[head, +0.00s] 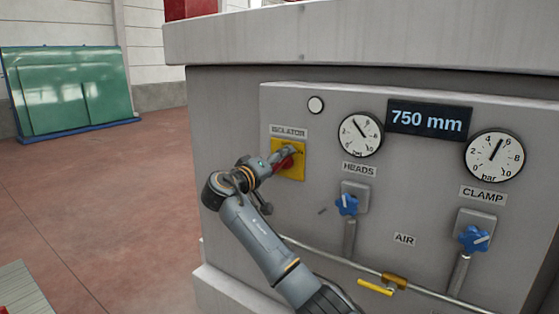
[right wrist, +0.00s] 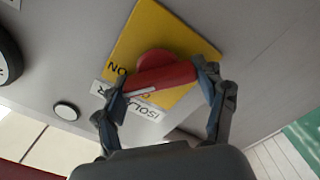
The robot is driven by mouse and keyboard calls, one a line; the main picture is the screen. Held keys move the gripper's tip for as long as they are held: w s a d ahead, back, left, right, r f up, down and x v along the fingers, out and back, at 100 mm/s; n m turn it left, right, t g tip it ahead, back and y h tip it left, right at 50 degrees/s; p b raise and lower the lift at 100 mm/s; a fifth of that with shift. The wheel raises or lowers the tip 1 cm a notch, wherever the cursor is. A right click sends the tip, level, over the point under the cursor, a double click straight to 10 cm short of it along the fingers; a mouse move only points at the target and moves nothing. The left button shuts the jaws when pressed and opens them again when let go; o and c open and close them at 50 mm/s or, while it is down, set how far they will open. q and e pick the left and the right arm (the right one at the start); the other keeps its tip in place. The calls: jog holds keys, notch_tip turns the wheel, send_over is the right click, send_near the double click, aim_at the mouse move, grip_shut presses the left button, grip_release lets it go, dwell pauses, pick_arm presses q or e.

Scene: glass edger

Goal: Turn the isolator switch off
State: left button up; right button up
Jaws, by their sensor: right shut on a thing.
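The isolator switch is a red knob (right wrist: 160,77) on a yellow plate (head: 291,172), set in the grey panel under a label reading ISOLATOR (head: 289,132). The yellow plate also fills the middle of the right wrist view (right wrist: 165,35), with ON printed near its left corner. My right gripper (right wrist: 160,85) is shut on the red knob, one finger at each end of its bar. In the head view the right gripper (head: 285,160) covers most of the knob. My left gripper is not in view.
To the right are the HEADS gauge (head: 360,135), the CLAMP gauge (head: 494,155), a blue display (head: 430,120) and two blue valve knobs (head: 346,204) (head: 473,239). A yellow air lever (head: 376,288) is below.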

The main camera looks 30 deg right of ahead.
jog(key=n+p, duration=0.1)
jog(key=n, duration=0.2)
jog(key=shift+n+p, duration=0.35)
jog(key=shift+n, duration=0.05)
jog(key=shift+f+n+p, duration=0.1)
jog(key=shift+n+p, duration=1)
jog(key=shift+n, duration=0.8)
jog(key=o, duration=1.2)
jog(key=shift+f, duration=0.1)
jog(key=shift+a, duration=0.1)
jog(key=v, duration=1.1)
jog(key=shift+s+a, duration=0.1)
jog(key=shift+a, duration=0.3)
